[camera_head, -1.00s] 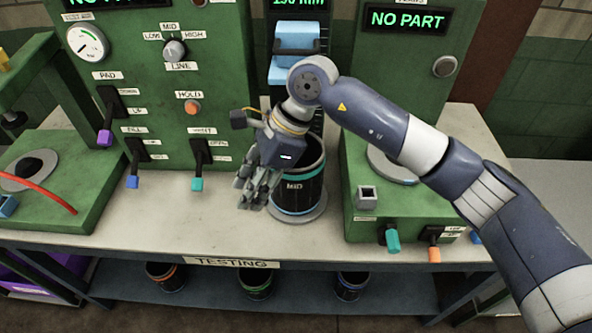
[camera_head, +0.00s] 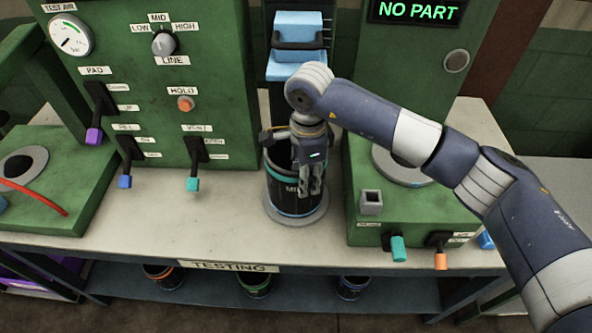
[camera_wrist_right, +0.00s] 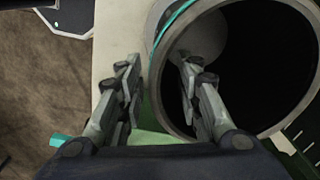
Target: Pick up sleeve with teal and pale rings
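The sleeve (camera_head: 284,192) is a black open-topped cylinder with a teal ring near its top, a pale blue ring near its base and "MID" lettering. It stands upright on a round grey plate (camera_head: 273,219) on the bench. My right gripper (camera_head: 311,190) is at the sleeve, pointing down, and covers part of its front right. In the right wrist view the sleeve's dark mouth (camera_wrist_right: 265,65) fills the right side. The fingers of the right gripper (camera_wrist_right: 158,75) are apart, with the rim between them. I cannot tell how deep they reach. My left gripper is not in view.
A blue carriage with a black handle (camera_head: 298,32) is behind the sleeve. A green station (camera_head: 362,228) stands close on the right, and a green lever panel (camera_head: 215,100) at left. Several other sleeves sit on the lower shelf (camera_head: 208,290). The bench is clear left of the sleeve.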

